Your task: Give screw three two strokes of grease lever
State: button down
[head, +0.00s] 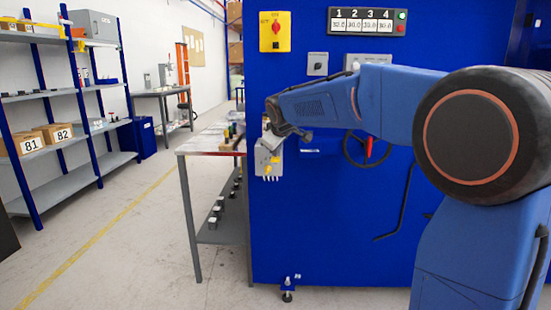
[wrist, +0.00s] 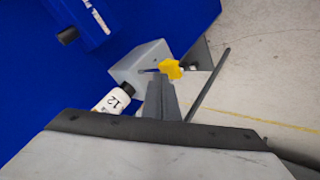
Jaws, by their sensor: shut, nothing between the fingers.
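My gripper (head: 287,132) is shut and empty in front of the blue machine's left side. In the wrist view its fingers (wrist: 162,84) are together, close to a grey block with a yellow star knob (wrist: 171,69); I cannot tell whether they touch. A thin dark rod (wrist: 209,86), perhaps the grease lever, slants up to the right of the fingers. In the head view the grey unit (head: 266,160) shows below my gripper. The number of the screw it serves cannot be read.
The blue machine (head: 300,235) carries a panel numbered 1 to 4 (head: 366,21), a red-yellow switch (head: 275,31) and a handwheel (head: 354,160). A table (head: 190,149) stands at its left. Shelves (head: 68,91) line the left wall; the floor between is open.

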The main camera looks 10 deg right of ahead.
jog(key=shift+f, duration=0.95)
dwell(1.1)
jog(key=shift+r, duration=0.15)
dwell(0.5)
jog(key=shift+r, duration=1.65)
notch_tip(320, 180, up, 5)
jog(key=shift+f, duration=0.1)
jog(key=shift+s, duration=0.1)
dwell(0.3)
